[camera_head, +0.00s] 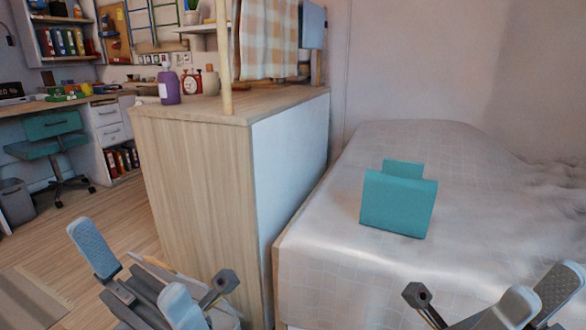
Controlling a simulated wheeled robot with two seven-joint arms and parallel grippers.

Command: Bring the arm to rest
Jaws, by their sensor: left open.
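My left gripper (137,277) is at the lower left in the head view. Its two pale blue-grey finger pads stand wide apart with nothing between them. It is in front of the wooden cabinet, over the floor. My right gripper (537,298) is at the lower right corner, in front of the bed. Two of its pale pads show close to each other, partly cut off by the frame edge, and I cannot tell how far they are apart. No held object shows in it.
A teal folded object (398,203) sits on the bed (330,260) at right. A desk chair (50,140) is back left. Left floor is open.

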